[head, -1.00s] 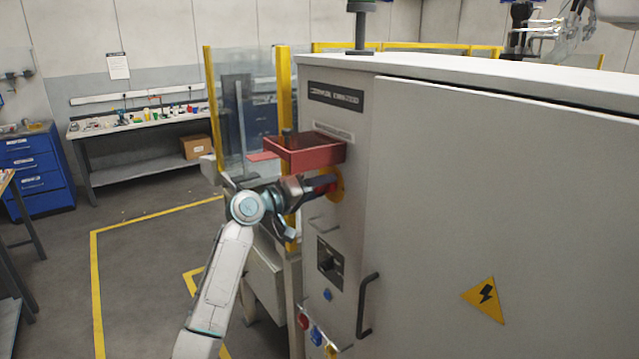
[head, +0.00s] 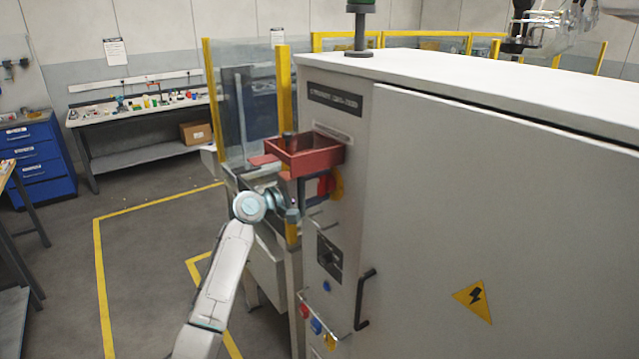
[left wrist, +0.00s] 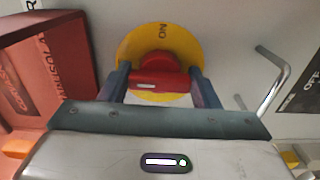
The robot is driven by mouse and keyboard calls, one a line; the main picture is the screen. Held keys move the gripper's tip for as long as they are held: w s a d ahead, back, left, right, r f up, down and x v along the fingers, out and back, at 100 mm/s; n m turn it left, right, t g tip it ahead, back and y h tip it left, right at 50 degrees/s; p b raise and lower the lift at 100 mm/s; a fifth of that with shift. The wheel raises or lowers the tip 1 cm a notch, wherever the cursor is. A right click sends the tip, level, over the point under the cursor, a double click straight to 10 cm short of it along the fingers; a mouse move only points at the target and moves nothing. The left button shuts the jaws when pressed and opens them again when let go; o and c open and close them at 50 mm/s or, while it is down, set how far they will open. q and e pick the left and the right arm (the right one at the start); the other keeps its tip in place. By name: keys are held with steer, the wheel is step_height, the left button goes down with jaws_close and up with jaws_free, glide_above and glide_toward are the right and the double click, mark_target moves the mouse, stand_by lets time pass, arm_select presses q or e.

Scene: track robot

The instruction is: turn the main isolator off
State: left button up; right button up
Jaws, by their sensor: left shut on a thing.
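The main isolator is a red handle (head: 324,186) on a yellow disc (head: 338,182), on the narrow face of the grey cabinet (head: 450,200). My left gripper (head: 318,189) is at the handle, below the red tray. In the left wrist view the red handle (left wrist: 158,80) lies across between the two fingers of my left gripper (left wrist: 160,82), which is shut on it. The fingers hide part of the disc's lower edge. My right gripper is not in view.
A red open tray (head: 305,155) juts out just above the isolator. A bent metal handle (left wrist: 275,80) stands close right of the disc in the wrist view. Open floor lies left.

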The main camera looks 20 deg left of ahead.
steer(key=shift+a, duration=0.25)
arm_select(q)
steer(key=o, duration=0.7)
steer(key=shift+c, duration=0.2)
steer(key=shift+s+a+f, duration=0.1)
steer(key=shift+s+a, duration=0.05)
steer(key=shift+a, duration=0.05)
steer(key=b+v, duration=0.5)
steer(key=v, duration=0.5)
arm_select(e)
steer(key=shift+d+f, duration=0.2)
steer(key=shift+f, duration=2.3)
arm_select(q)
steer(key=shift+s+a, duration=0.1)
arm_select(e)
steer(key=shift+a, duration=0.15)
